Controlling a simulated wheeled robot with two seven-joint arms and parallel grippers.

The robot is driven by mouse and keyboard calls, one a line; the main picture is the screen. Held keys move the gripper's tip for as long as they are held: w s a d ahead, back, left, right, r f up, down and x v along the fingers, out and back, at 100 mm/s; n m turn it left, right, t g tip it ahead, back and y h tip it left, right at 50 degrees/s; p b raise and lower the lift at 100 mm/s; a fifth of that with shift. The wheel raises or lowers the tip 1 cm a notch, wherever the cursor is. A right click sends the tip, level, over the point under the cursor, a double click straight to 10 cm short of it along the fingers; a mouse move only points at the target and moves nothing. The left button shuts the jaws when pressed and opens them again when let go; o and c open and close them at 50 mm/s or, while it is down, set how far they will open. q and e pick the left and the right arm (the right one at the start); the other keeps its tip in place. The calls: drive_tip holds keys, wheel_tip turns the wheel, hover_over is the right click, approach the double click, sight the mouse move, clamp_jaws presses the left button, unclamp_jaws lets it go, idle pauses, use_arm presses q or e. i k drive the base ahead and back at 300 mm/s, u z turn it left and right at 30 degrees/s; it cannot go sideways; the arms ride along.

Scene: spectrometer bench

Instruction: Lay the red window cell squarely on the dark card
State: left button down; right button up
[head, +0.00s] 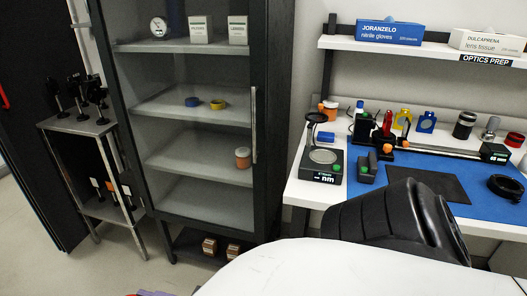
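A dark card (430,182) lies flat on the blue mat (372,213) on the bench, and its near left part is hidden behind my black arm link. A small red upright piece (387,122), which looks like the red window cell, stands at the back of the mat, left of similar yellow and blue pieces. It is too small to make out its window. Neither gripper is in view; only the arm link and white body parts cover the front of the bench.
A yellow holder (402,118) and a blue holder (426,122) stand beside the red piece. A black rail (440,149) runs behind the card. A scale (325,158) stands left, and a black coil (505,187) lies right. A shelf (430,47) overhangs the back.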

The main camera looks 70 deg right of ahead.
sight(426, 182)
drive_tip(key=i, duration=0.7)
drive_tip(key=z, duration=2.45)
